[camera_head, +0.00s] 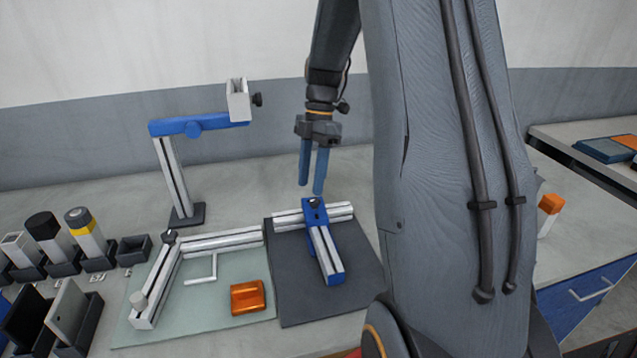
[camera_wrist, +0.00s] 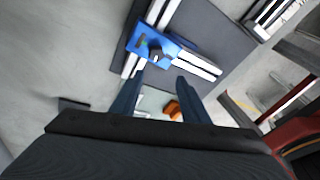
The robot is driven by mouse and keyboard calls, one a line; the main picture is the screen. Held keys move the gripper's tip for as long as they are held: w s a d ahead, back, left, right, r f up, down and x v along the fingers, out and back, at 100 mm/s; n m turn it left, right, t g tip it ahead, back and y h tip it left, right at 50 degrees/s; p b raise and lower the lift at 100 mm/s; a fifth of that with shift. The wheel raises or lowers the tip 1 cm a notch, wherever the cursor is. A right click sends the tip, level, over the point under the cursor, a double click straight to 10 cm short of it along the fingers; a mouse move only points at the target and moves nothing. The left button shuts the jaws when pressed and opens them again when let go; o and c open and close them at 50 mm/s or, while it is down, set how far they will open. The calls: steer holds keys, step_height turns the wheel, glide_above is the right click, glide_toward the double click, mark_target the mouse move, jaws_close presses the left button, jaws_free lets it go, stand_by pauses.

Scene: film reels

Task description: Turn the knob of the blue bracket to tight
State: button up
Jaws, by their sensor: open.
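The blue bracket (camera_head: 314,214) joins two silver rails on a dark grey mat (camera_head: 290,304). Its small black knob (camera_head: 314,202) sits on top, near the crossing of the rails. In the wrist view the blue bracket (camera_wrist: 172,47) and the black knob (camera_wrist: 155,56) lie just beyond the fingertips. My gripper (camera_head: 312,187) points down with its two blue fingers apart and empty, just above the knob and apart from it. In the wrist view my gripper (camera_wrist: 160,78) shows the knob roughly in line with the finger gap, slightly to the left.
A stand with a blue arm (camera_head: 200,124) rises at the back left. A pale green mat (camera_head: 225,270) holds an L-shaped rail frame (camera_head: 220,241), a hex key (camera_head: 205,278) and an orange block (camera_head: 248,297). Black holders (camera_head: 100,260) stand at the left.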

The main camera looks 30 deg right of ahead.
mark_target(315, 200)
steer(key=w+d+r+n+y+p, duration=0.1)
steer(key=w+d+r+n+p, duration=0.1)
steer(key=d+n, duration=0.3)
steer(key=shift+a+p+x, duration=0.2)
steer(key=shift+p+x, duration=1)
steer(key=shift+x, duration=2.75)
steer(key=shift+s+r, duration=0.1)
jaws_close()
